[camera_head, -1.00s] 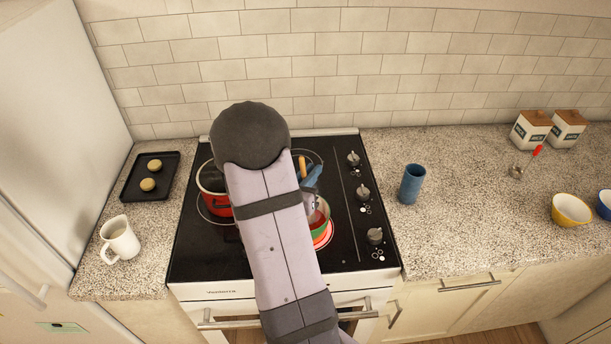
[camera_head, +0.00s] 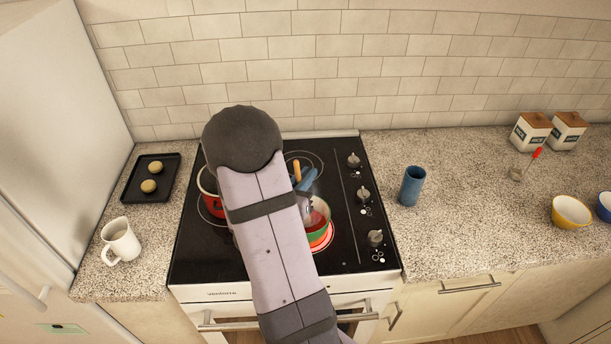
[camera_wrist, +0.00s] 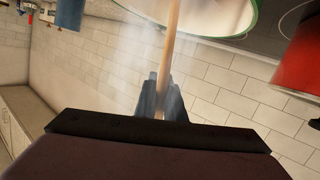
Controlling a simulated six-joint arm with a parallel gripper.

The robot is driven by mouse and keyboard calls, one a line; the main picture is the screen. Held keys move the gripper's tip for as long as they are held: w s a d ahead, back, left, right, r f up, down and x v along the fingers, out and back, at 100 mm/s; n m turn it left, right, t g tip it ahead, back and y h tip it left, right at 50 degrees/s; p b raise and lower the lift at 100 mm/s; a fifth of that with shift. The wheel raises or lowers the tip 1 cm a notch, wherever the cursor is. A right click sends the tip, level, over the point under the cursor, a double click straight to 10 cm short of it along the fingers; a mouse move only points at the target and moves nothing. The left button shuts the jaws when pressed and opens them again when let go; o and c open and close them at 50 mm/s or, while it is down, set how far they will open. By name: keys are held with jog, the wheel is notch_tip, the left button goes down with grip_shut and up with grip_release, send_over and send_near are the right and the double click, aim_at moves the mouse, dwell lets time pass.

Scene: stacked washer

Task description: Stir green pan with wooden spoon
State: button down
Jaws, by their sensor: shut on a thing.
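The green pan (camera_head: 321,226) sits on a glowing red burner at the front right of the stove, partly hidden behind my arm; reddish contents show inside it. In the wrist view its green rim (camera_wrist: 252,22) and pale inside show at the top. My gripper (camera_wrist: 162,92) is shut on the wooden spoon (camera_wrist: 172,42), whose shaft runs up toward the pan. The spoon's light wooden end (camera_head: 297,171) also shows above the blue fingers in the head view. The spoon's far end is out of sight.
A red pot (camera_head: 212,202) stands left of the green pan, mostly behind my arm; it also shows in the wrist view (camera_wrist: 302,55). A blue cup (camera_head: 412,186) stands right of the stove knobs. A white mug (camera_head: 120,241) and black tray (camera_head: 163,190) stand on the left counter.

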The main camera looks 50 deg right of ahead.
jog(key=shift+r, duration=0.15)
notch_tip(320, 180, up, 7)
jog(key=w+p, duration=0.1)
jog(key=p, duration=0.5)
jog(key=shift+w+d+r+p, duration=0.15)
jog(key=shift+w+d+p, duration=0.05)
jog(key=shift+w+p, duration=0.1)
dwell(0.9)
notch_tip(320, 180, up, 5)
jog(key=p, duration=0.4)
jog(key=shift+s, duration=0.1)
jog(key=shift+a, duration=0.1)
dwell(1.0)
